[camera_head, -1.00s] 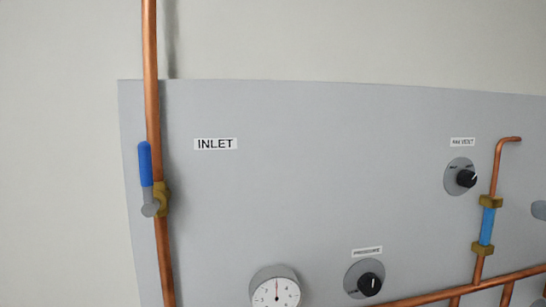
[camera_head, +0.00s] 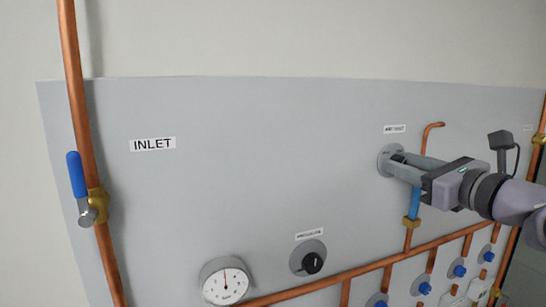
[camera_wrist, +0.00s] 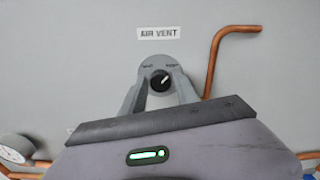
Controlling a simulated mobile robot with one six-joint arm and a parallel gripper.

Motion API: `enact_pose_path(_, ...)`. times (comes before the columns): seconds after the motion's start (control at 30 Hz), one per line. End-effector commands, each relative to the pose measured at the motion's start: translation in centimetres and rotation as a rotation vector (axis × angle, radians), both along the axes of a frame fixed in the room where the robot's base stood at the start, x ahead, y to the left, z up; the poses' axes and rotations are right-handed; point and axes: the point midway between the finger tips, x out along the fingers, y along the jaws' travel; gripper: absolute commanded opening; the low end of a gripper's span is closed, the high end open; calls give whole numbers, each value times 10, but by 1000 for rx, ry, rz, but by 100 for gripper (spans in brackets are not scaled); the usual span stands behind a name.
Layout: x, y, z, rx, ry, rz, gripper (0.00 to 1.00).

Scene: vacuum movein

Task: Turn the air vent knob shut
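The air vent knob is a small black dial on a round grey plate under the AIR VENT label; it shows in the wrist view (camera_wrist: 161,81). Its white pointer mark leans to the upper right. My gripper (camera_head: 393,161) reaches in from the right and its fingertips are at the knob's plate. In the wrist view the two grey fingers (camera_wrist: 160,88) stand left and right of the knob, very close to its sides. I cannot tell whether they press on it. In the head view the fingers hide most of the knob.
A copper pipe (camera_wrist: 212,65) with a bent top rises just right of the knob. A pressure knob (camera_head: 312,263) and a gauge (camera_head: 225,282) sit lower left. The inlet pipe with its blue lever (camera_head: 76,174) is at far left. Several blue-knobbed valves (camera_head: 424,288) are at lower right.

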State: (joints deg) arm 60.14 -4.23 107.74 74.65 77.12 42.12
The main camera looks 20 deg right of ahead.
Motion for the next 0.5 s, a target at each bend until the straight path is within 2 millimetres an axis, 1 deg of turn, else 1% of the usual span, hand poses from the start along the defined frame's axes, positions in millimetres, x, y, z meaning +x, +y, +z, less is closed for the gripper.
enact_pose_path(0.03, 0, 0, 0, 0, 0, 0, 25)
enact_pose_path(0.1, 0, 0, 0, 0, 0, 0, 11)
enact_pose_path(0.17, 0, 0, 0, 0, 0, 0, 0)
enact_pose_path(0.37, 0, 0, 0, -6, 0, 0, 0)
enact_pose_path(0.5, 0, 0, -2, -41, -3, 0, 0)
